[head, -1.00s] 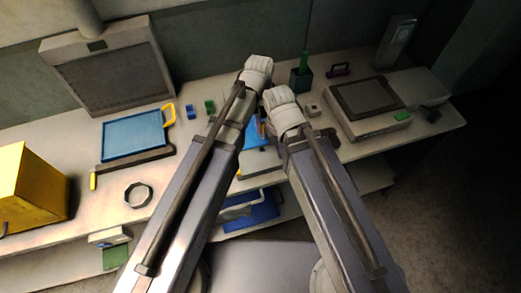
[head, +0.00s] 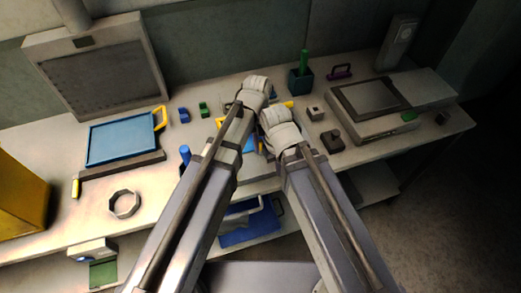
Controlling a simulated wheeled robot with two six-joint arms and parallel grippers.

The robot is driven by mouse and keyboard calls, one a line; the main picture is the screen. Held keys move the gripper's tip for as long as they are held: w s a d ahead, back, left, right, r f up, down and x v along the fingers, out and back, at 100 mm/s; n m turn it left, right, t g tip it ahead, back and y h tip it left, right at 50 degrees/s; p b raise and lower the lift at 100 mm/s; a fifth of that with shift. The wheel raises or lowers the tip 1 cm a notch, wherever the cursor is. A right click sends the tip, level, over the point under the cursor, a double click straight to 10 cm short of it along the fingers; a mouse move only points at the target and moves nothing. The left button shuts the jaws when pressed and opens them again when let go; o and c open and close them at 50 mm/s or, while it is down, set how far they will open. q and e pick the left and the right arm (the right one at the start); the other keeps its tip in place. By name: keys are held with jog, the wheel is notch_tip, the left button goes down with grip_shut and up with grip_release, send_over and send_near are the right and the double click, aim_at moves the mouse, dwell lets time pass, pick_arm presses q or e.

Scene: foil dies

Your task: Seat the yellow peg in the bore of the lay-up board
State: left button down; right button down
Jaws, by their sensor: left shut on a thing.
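My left gripper (head: 272,97) is over the middle of the bench, its jaws mostly hidden behind its pale wrist. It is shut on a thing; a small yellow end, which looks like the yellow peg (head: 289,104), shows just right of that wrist. My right gripper (head: 272,140) is hidden behind its own wrist and arm, so its jaws cannot be made out. A blue surface (head: 250,145) shows in part between the two arms; I cannot tell whether it belongs to the lay-up board. The bore is not visible.
A blue tray (head: 120,140) with a yellow handle lies left, near a grey ring (head: 124,204) and a yellow box (head: 20,195). A dark cup (head: 300,80) with a green stick stands behind. A grey device (head: 372,105) is right. Small blocks lie near the arms.

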pick_arm(q)
jog(key=shift+f, duration=0.2)
pick_arm(e)
jog(key=shift+f, duration=0.2)
pick_arm(q)
jog(key=shift+f, duration=0.2)
pick_arm(e)
jog(key=shift+f, duration=0.25)
pick_arm(q)
jog(key=c, duration=0.8)
grip_release()
pick_arm(e)
jog(key=shift+r, duration=0.1)
pick_arm(q)
jog(key=shift+r, duration=0.1)
jog(key=r+p, duration=0.4)
jog(key=w+r+p, duration=0.1)
jog(key=r+p, duration=0.7)
jog(key=shift+w+a+r, duration=0.1)
jog(key=shift+w+a, duration=0.1)
jog(key=shift+a, duration=0.05)
pick_arm(e)
notch_tip(320, 180, up, 12)
jog(key=shift+r, duration=0.1)
